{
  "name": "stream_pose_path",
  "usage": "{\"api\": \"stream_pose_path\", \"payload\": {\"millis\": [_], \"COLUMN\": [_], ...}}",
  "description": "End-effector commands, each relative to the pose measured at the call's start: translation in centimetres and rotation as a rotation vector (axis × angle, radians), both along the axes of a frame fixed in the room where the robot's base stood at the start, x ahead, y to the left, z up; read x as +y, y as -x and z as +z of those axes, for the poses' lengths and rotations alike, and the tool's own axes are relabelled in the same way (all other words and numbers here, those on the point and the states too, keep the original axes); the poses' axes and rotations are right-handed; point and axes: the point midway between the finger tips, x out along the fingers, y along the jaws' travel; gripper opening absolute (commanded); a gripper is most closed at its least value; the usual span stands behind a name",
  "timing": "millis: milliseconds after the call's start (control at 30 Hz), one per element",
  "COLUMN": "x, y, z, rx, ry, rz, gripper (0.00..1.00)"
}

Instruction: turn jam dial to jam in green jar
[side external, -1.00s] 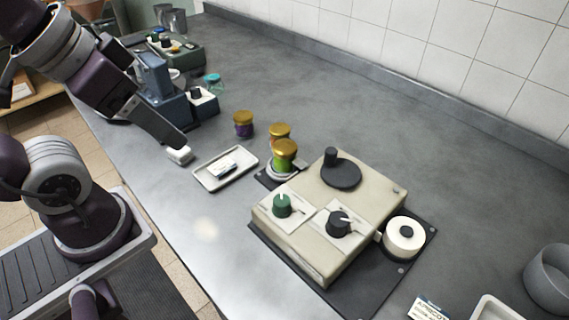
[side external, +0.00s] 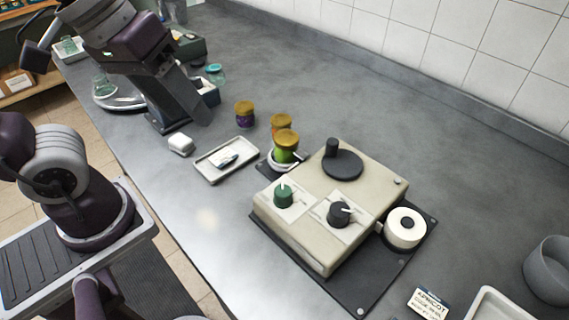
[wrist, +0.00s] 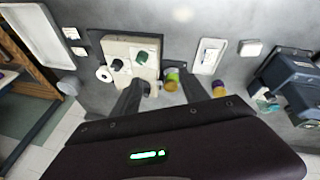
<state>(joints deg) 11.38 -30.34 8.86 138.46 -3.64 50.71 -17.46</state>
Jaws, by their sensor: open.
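The beige machine (side external: 325,240) carries a green dial (side external: 284,196) with a white pointer and a black dial (side external: 338,214) whose pointer points right. Which one is the jam dial cannot be told. A jar with green contents and a gold lid (side external: 285,150) stands upright on a round base beside the machine's left corner. The wrist view shows the green dial (wrist: 142,57), the black dial (wrist: 117,64) and the green jar (wrist: 172,80). My gripper (side external: 182,122) is open and empty, well left of the machine; its spread fingers also show in the wrist view (wrist: 160,90).
An orange jar (side external: 281,122) and a purple jar (side external: 244,114) stand behind the green one. A white tray (side external: 205,172) and a white block (side external: 180,144) lie left. A black crank (side external: 342,163) tops the machine; a white roll (side external: 405,228) is at its right.

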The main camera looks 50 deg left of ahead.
Motion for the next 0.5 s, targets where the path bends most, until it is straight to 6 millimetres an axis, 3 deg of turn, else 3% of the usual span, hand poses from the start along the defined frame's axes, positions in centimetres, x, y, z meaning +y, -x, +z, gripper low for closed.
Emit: {"api": "stream_pose_path", "payload": {"millis": [100, 233, 333, 500], "x": [-3.3, -6.7, -8.3, -9.2], "y": [-4.4, -8.1, -9.7, -10.6], "z": [-2.5, -6.9, -9.6, -11.7], "rx": [0.267, 0.424, 0.430, 0.400], "ry": [0.156, 0.143, 0.101, 0.077], "rz": [0.345, 0.775, 1.009, 1.163], "gripper": [0.52, 0.52, 0.52, 0.52]}}
